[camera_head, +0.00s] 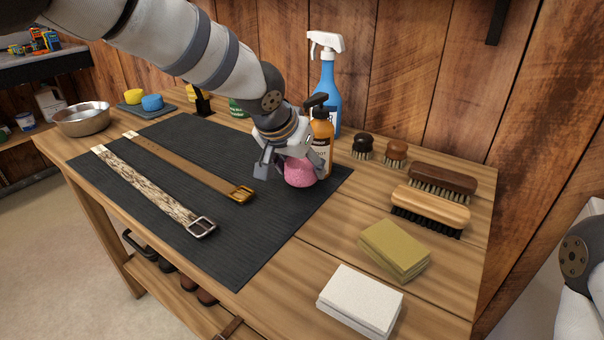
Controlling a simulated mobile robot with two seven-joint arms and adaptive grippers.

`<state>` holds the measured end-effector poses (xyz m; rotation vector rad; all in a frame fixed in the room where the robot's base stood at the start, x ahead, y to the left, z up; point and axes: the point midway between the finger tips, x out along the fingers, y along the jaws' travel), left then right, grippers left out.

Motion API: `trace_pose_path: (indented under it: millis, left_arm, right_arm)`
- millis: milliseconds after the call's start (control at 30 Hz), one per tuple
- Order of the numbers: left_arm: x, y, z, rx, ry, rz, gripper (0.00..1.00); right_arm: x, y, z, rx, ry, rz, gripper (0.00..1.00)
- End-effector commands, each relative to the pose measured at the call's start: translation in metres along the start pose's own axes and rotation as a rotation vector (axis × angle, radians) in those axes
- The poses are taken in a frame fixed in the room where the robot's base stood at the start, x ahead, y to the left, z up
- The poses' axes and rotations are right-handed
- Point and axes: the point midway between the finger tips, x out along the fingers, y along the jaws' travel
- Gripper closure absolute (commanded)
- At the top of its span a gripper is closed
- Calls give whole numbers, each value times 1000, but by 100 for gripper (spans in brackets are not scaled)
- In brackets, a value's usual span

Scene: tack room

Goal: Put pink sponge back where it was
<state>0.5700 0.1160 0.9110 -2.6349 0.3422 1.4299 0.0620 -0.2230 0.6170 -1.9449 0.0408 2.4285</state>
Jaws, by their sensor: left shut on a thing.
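The pink sponge (300,173) is at the back right part of the dark mat (250,255). My left gripper (288,172) comes down over it from the upper left and is shut on it. The gripper hides the sponge's top and left side. I cannot tell whether the sponge touches the mat. An amber pump bottle (322,140) stands right behind the sponge. My right gripper is out of view; only part of my right arm shows at the right edge.
Two belts (160,190) lie on the mat. A blue spray bottle (327,90), brushes (430,210), an olive sponge stack (394,250) and a white block (360,300) stand around the right side. A metal bowl (82,120) and yellow and blue sponges (152,102) are at the back left.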

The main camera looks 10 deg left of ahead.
Motion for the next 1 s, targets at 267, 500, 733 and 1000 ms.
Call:
trace_pose_path:
  millis: [267,500,733,1000]
  left_arm:
    - [16,1,12,1,-1,1,63]
    - [19,1,14,2,-1,2,34]
    - [19,1,14,1,-2,1,25]
    - [-8,1,9,1,6,-1,25]
  right_arm:
    - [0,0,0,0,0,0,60]
    - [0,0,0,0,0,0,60]
    - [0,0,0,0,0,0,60]
    - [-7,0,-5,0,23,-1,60]
